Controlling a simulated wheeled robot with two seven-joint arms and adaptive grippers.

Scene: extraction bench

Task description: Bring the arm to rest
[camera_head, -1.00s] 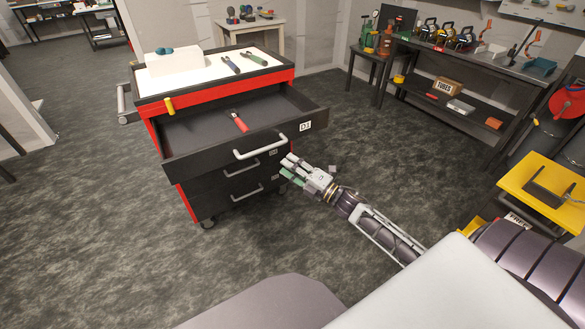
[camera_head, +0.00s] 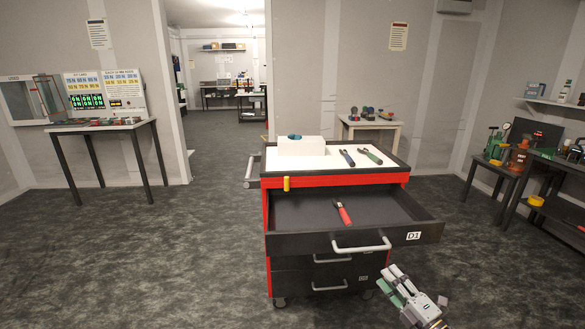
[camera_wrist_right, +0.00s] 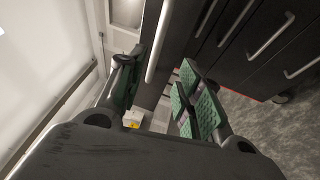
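My right gripper (camera_head: 388,279) shows at the lower right of the head view, in front of the tool cart's right side and below its pulled-out top drawer. In the right wrist view its green-padded fingers (camera_wrist_right: 155,95) stand apart with nothing between them. The drawer (camera_head: 300,245), labelled D1, is open, and a red-handled tool (camera_head: 343,212) lies in it. The gripper appears apart from the drawer's pale handle (camera_head: 362,247). Most of my right arm is outside the head view. My left gripper is not in view.
The cart's white top (camera_head: 325,162) holds a white block (camera_head: 302,147) and two tools. A panel table (camera_head: 100,127) stands at left, a small table (camera_head: 370,124) behind, and dark benches (camera_head: 548,190) at right. The floor left of the cart is clear.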

